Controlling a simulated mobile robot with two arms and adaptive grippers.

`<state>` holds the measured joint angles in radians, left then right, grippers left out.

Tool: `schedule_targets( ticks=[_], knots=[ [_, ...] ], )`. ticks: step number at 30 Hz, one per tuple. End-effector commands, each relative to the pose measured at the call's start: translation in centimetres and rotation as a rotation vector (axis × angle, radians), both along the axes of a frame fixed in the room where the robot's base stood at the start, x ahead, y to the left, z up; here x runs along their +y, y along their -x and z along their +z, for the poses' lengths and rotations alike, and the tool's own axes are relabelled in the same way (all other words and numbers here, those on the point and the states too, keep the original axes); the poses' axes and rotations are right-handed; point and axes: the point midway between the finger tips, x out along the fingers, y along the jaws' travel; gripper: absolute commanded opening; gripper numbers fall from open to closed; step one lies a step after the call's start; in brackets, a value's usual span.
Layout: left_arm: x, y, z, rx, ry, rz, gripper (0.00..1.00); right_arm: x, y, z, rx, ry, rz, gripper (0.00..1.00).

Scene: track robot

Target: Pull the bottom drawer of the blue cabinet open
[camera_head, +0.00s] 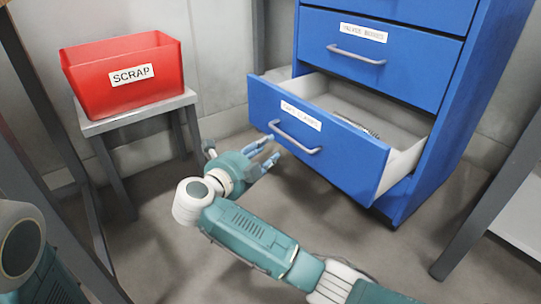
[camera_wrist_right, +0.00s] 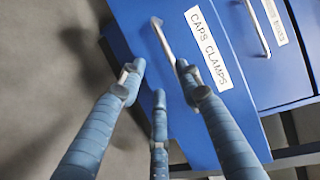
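The blue cabinet (camera_head: 388,62) stands at the right in the head view. Its bottom drawer (camera_head: 262,102) is pulled well out, with its grey inside showing and some small dark items in it. The drawer's label reads "CAPS CLAMPS" in the right wrist view (camera_wrist_right: 208,48). Its silver bar handle (camera_head: 294,138) also shows in the right wrist view (camera_wrist_right: 162,38). My right gripper (camera_head: 270,148) is just left of the handle, its three fingers spread and empty. In the right wrist view the handle lies beyond the fingertips, apparently not held. My left gripper is out of view.
A red SCRAP bin (camera_head: 95,88) sits on a small grey stool (camera_head: 140,111) at the left. The drawer above, with its own handle (camera_head: 355,55), is shut. A grey table leg (camera_head: 490,200) stands at the right. Open floor lies in front of the cabinet.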

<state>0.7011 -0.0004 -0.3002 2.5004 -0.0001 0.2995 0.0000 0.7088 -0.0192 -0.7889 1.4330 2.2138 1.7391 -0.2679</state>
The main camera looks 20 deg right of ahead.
Motion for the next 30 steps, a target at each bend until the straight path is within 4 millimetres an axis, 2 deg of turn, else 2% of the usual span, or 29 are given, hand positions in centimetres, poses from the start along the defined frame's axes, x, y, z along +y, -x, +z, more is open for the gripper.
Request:
schedule_targets(
  ticks=[1, 6, 17, 22, 29, 30],
  knots=[
    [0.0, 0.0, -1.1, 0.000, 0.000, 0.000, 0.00, -0.7, -0.6, -0.5, -0.003, 0.002, -0.001, 0.34],
    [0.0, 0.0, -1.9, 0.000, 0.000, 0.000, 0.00, -1.9, -1.8, -0.6, -0.002, 0.001, 0.001, 0.34],
    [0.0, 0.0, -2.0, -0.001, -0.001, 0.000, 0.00, -2.2, -2.1, -0.5, -0.001, -0.001, 0.001, 0.34],
    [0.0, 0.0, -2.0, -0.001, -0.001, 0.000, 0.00, -2.2, -2.0, -0.5, -0.001, -0.001, 0.001, 0.00],
    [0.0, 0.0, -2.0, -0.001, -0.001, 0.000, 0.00, -2.2, -2.0, -0.5, -0.001, -0.001, 0.001, 0.00],
    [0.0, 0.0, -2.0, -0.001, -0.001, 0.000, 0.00, -2.1, -2.0, -0.5, -0.001, -0.001, 0.001, 0.09]
  ],
)
